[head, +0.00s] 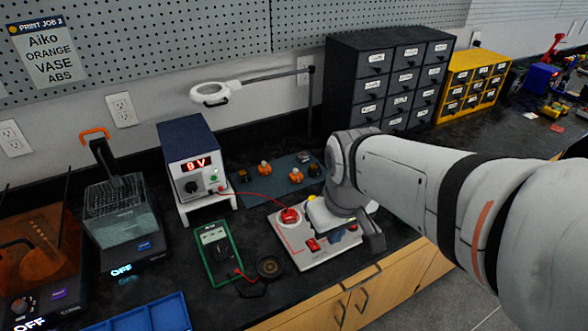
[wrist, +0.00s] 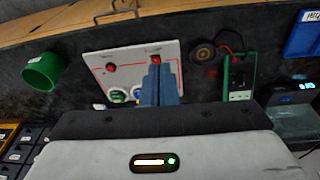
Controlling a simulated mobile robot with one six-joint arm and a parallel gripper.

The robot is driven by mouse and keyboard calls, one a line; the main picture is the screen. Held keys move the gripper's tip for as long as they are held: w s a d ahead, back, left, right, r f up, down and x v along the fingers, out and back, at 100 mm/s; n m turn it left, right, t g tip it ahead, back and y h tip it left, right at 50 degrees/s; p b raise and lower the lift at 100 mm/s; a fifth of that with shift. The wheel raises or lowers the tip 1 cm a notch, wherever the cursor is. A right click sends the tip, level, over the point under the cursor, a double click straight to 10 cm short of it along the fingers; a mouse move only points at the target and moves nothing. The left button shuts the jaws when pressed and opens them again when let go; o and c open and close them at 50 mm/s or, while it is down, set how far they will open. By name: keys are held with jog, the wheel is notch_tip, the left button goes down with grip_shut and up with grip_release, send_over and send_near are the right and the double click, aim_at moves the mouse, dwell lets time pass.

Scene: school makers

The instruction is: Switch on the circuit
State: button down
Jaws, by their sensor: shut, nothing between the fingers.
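The circuit board (head: 290,241) is a pale panel on the dark bench, with a red line printed on it; it also shows in the wrist view (wrist: 95,63). A red switch (head: 313,244) sits near its front edge and shows in the wrist view (wrist: 154,57) at my fingertips. A large red knob (head: 290,215) is at the board's back left. My gripper (wrist: 155,68) is shut and empty, with blue fingers beside or just over the red switch; contact cannot be told. My arm hides the board's right part in the head view. The power supply (head: 192,160) reads 0 V.
A green-framed multimeter (head: 218,253) and a round black part (head: 269,266) lie left of the board, with a red lead nearby. A green cup (wrist: 42,71) stands beyond the board in the wrist view. Drawer cabinets (head: 388,80) stand behind. The bench's front edge is close.

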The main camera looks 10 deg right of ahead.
jog(key=w+n+g+p, duration=0.1)
jog(key=w+n+g, duration=0.1)
jog(key=w+n, duration=0.7)
jog(key=n+g+p, duration=0.1)
jog(key=n, duration=0.9)
send_over(314, 246)
jog(key=w, duration=0.2)
jog(key=f, duration=0.4)
jog(key=shift+s+a, duration=0.1)
jog(key=shift+a, duration=0.1)
jog(key=shift+f, duration=0.1)
jog(key=f, duration=0.4)
jog(key=s+f, duration=0.1)
jog(key=f, duration=0.9)
jog(key=shift+s+d, duration=0.3)
jog(key=shift+a, duration=0.1)
